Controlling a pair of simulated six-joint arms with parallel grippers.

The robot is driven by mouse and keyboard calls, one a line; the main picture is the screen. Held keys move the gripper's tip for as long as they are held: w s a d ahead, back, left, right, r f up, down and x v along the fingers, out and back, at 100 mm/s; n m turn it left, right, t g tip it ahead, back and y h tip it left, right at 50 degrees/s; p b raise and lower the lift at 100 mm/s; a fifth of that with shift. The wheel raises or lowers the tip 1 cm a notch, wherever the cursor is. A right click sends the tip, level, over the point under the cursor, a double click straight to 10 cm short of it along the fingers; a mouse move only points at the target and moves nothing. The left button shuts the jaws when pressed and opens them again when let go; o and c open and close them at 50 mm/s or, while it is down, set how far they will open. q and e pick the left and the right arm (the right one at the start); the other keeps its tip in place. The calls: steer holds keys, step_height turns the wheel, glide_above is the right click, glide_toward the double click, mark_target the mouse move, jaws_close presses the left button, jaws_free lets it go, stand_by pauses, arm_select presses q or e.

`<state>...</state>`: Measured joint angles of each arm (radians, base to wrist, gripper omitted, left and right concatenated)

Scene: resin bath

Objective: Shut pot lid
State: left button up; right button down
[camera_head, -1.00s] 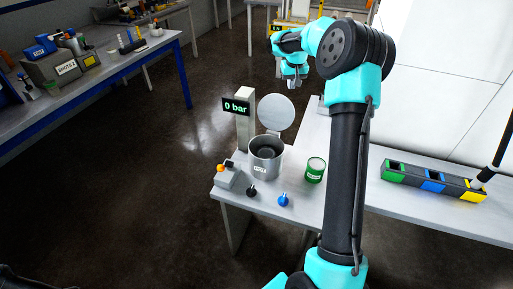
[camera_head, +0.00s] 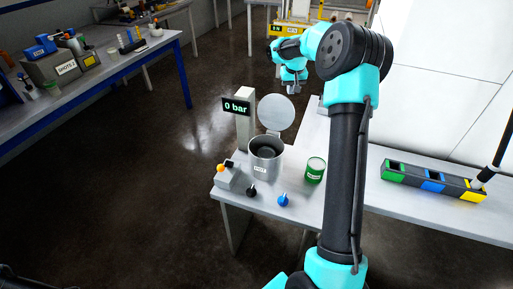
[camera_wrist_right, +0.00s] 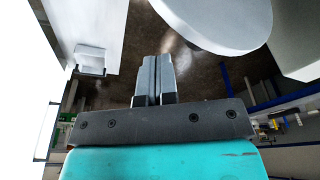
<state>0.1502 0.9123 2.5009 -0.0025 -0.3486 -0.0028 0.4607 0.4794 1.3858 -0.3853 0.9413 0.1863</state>
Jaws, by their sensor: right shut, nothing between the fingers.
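The pot (camera_head: 265,165) is a grey metal vessel on the light table, and its mouth is open. Its round grey lid (camera_head: 276,113) stands raised, tilted up at the pot's far side. A pale disc edge that looks like the lid (camera_wrist_right: 222,20) also shows at the top of the right wrist view. My right gripper (camera_head: 292,90) is beyond and above the lid, apart from it. In the right wrist view its fingers (camera_wrist_right: 153,68) are together with nothing between them. My left gripper is not in view.
A post with a "0 bar" display (camera_head: 237,107) stands left of the pot. A green can (camera_head: 315,171) is right of it. A black knob (camera_head: 251,190) and a blue knob (camera_head: 283,200) are in front. A box with coloured compartments (camera_head: 433,181) lies to the right.

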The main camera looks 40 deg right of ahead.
steer(key=shift+f, duration=1.8)
steer(key=shift+s+a, duration=0.1)
steer(key=s+a+r, duration=0.2)
steer(key=s+a, duration=0.4)
steer(key=a, duration=0.4)
stand_by(1.1)
step_height(320, 180, up, 8)
stand_by(1.7)
stand_by(0.4)
